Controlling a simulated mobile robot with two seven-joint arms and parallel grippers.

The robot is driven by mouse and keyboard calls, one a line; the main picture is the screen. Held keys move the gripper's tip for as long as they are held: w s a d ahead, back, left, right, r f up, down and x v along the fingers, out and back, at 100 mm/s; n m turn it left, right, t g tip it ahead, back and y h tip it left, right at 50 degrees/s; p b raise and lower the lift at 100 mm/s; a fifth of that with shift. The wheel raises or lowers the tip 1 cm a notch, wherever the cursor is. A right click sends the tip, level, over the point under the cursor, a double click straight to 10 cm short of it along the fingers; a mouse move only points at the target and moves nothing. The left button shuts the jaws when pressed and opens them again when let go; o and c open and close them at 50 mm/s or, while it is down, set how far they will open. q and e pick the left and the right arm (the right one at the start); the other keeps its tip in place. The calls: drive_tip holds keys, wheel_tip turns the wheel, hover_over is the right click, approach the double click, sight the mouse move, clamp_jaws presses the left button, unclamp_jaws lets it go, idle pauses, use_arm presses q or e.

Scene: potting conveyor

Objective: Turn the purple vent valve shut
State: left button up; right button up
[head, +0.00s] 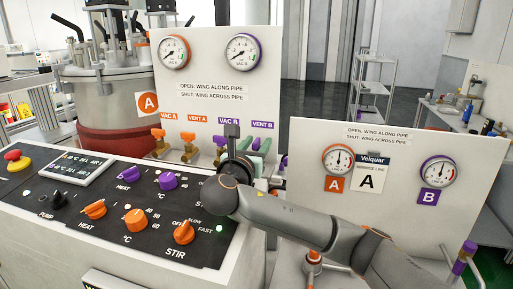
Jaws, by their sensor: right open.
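The purple vent valve is below the purple VENT B label (262,125) on the white panel. My left gripper is out of view.
Orange VAC A (158,134) and VENT A (188,137) valves stand to the left, with a purple VAC B wing (221,141) close to my gripper. The knob console (120,205) lies in front. A second white panel (400,190) stands right.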

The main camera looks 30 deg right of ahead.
drive_tip(key=shift+c, duration=0.3)
clamp_jaws()
